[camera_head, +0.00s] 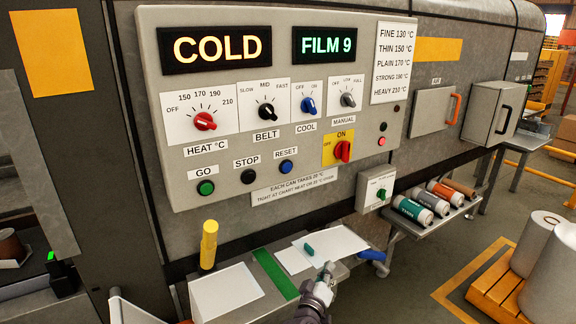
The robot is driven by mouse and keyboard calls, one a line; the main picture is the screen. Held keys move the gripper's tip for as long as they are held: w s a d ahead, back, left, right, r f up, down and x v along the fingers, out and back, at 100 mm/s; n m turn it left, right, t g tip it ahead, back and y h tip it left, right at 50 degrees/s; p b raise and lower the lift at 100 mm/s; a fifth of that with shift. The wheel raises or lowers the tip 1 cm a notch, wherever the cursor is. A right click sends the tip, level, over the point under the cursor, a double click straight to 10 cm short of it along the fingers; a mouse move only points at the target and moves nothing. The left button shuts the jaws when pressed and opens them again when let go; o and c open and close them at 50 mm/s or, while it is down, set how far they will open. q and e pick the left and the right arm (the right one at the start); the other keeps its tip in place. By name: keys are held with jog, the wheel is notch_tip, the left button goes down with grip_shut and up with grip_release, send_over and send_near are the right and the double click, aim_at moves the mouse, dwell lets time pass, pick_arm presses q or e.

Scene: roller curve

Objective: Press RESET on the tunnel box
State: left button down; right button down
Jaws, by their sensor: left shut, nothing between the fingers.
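The tunnel box (222,196) is a grey control panel on the front of a large grey machine. Its blue RESET button (287,167) sits under the RESET label, right of the black STOP button (249,176) and green GO button (206,188). The displays read COLD (216,48) and FILM 9 (328,44). My left gripper (327,270) shows small at the bottom centre, over the shelf, below and apart from the RESET button. It is shut and empty. My right gripper is not in view.
A yellow upright cylinder (209,244), white sheets (226,293) and a small teal object (309,249) are on the shelf below the panel. Rolls (412,210) lie on a rack to the right. White drums (536,243) stand on a pallet. Space before RESET looks clear.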

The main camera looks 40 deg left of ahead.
aim_at(287, 167)
pick_arm(q)
jog(key=a+r+n+t+y+p, duration=0.1)
jog(key=a+r+n+y, duration=0.2)
jog(key=r, duration=0.8)
jog(key=a+r+n+t+y+p, duration=0.1)
jog(key=a+r+n+y, duration=0.2)
jog(key=r, duration=0.9)
jog(key=shift+w+a+r+n+y, duration=0.3)
jog(key=shift+w+a+n+y, duration=0.15)
jog(key=shift+n, duration=0.65)
jog(key=w+a+b, duration=0.3)
jog(key=a+b, duration=0.1)
jog(key=a, duration=0.4)
jog(key=shift+w, duration=0.2)
jog(key=shift+w+a+b, duration=0.15)
jog(key=shift+a+b, duration=0.25)
